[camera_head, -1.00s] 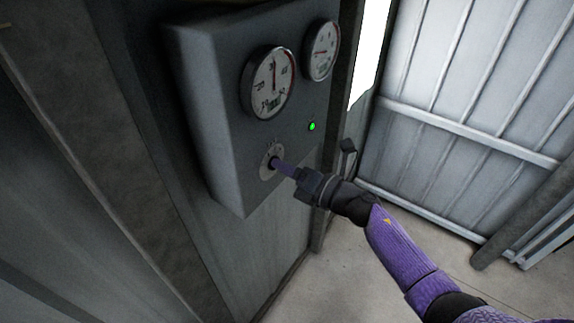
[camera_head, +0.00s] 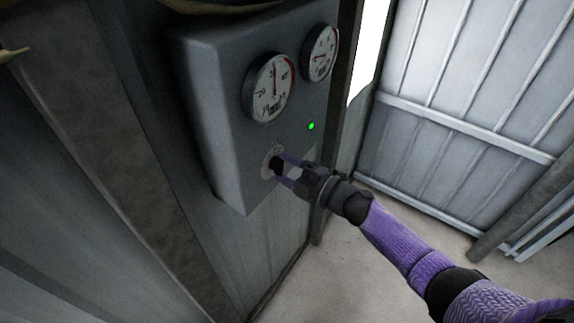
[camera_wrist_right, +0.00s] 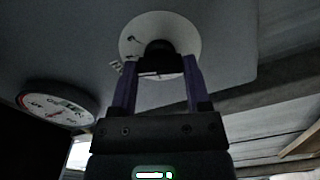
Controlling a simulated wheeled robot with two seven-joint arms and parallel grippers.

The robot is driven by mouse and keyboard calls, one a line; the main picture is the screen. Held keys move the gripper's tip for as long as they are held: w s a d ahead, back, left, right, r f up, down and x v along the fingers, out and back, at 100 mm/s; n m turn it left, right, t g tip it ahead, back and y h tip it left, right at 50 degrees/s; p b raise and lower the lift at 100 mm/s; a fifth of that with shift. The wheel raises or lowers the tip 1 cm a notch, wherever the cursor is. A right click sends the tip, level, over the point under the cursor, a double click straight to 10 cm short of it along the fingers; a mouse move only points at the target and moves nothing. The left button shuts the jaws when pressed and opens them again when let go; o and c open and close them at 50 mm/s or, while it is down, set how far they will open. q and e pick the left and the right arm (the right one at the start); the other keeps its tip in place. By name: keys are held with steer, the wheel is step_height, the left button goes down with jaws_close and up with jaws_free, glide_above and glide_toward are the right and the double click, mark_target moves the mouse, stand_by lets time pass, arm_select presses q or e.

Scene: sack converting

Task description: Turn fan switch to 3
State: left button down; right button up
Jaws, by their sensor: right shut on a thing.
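The fan switch is a black knob (camera_head: 277,165) on a pale round dial plate (camera_head: 267,163), low on the front of a grey control box (camera_head: 215,110). In the right wrist view the knob (camera_wrist_right: 158,57) sits between the two purple fingers, in front of the dial plate (camera_wrist_right: 190,32). My right gripper (camera_head: 282,170) is shut on the knob, one finger on either side. Small marks show on the plate, but the knob's setting cannot be read. My left gripper is not in view.
Two round gauges, a larger one (camera_head: 269,88) and a smaller one (camera_head: 320,52), sit above the switch. A green light (camera_head: 311,126) glows beside it. A ribbed metal wall (camera_head: 455,90) stands at the right, with open floor (camera_head: 345,270) below.

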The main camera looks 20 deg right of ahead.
steer(key=m+p, duration=0.1)
steer(key=m, duration=0.3)
steer(key=shift+m, duration=1.8)
steer(key=shift+f, duration=0.1)
steer(key=o, duration=1.3)
steer(key=v, duration=1)
